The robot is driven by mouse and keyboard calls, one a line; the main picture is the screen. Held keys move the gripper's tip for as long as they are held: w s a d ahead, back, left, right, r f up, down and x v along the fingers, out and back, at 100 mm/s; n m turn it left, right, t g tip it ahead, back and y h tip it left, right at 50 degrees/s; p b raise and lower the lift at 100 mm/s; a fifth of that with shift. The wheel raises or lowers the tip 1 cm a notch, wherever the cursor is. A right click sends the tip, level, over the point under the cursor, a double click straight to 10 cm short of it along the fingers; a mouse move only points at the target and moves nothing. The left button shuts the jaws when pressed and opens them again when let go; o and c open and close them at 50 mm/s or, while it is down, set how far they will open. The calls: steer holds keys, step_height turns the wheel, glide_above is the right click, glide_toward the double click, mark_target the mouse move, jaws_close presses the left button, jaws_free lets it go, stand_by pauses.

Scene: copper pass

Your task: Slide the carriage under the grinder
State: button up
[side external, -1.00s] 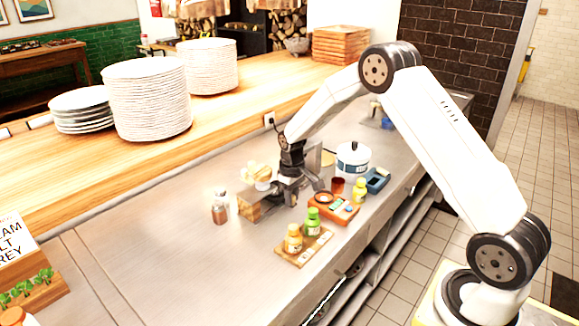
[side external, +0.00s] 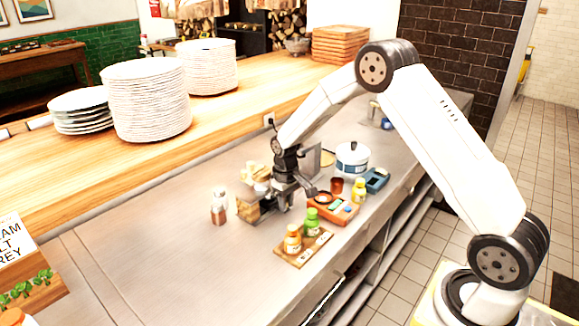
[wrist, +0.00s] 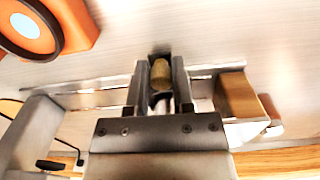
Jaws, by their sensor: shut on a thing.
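My gripper (side external: 288,201) is low over the steel counter, beside a small metal and wooden rig. In the wrist view my gripper (wrist: 159,92) has its two fingers on either side of a tan knob (wrist: 160,72), closed on it. The knob seems to belong to the carriage, whose metal rail (wrist: 90,85) runs across behind the fingers. A wooden block (wrist: 238,95) sits right of the fingers; the rig's wooden part (side external: 247,211) shows left of my gripper in the side view. A grey upright panel (side external: 309,160) stands behind my gripper; I cannot tell whether it is the grinder.
An orange scale (side external: 333,208) is close on the right. A board with bottles (side external: 303,247) lies in front. A shaker (side external: 219,208) stands left of the rig, a white pot (side external: 352,158) behind right. The counter at left is clear.

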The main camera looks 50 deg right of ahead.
steer(key=a, duration=0.2)
steer(key=shift+w+a+n, duration=0.3)
steer(key=shift+w, duration=0.05)
steer(key=o, duration=0.7)
steer(key=shift+w+r, duration=0.1)
steer(key=shift+r, duration=0.15)
steer(key=shift+w+r, duration=0.15)
steer(key=shift+r, duration=1.1)
step_height(320, 180, up, 3)
steer(key=shift+d+r, duration=0.1)
steer(key=shift+s, duration=0.25)
